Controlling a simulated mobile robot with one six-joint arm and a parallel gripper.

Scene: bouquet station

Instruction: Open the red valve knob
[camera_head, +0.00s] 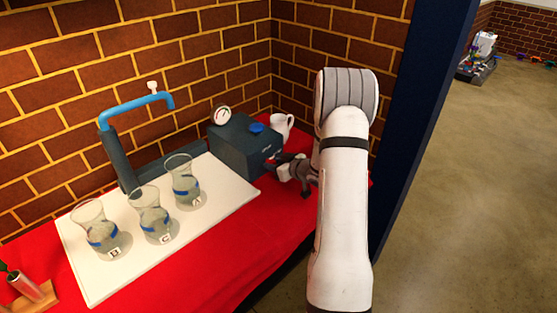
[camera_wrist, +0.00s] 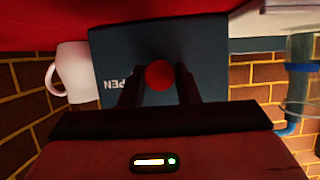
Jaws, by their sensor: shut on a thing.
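The red valve knob (camera_wrist: 159,75) shows in the wrist view as a round red knob on the face of a dark box (camera_wrist: 205,55). My gripper (camera_wrist: 160,82) has one finger on each side of the knob and is shut on it. Upside-down letters, partly hidden by a finger, show on the box beside the knob. In the head view, my gripper (camera_head: 275,165) reaches the right side of the dark box (camera_head: 235,138), which has a gauge (camera_head: 221,115) and a blue knob on top. The red knob cannot be made out there.
Three glass vases labelled B, C and A stand on a white board (camera_head: 100,285) on the red-covered table (camera_head: 235,240). A blue spout (camera_head: 135,106) rises behind them. A white jug (camera_head: 282,122) stands behind the box. Brick walls close off the back.

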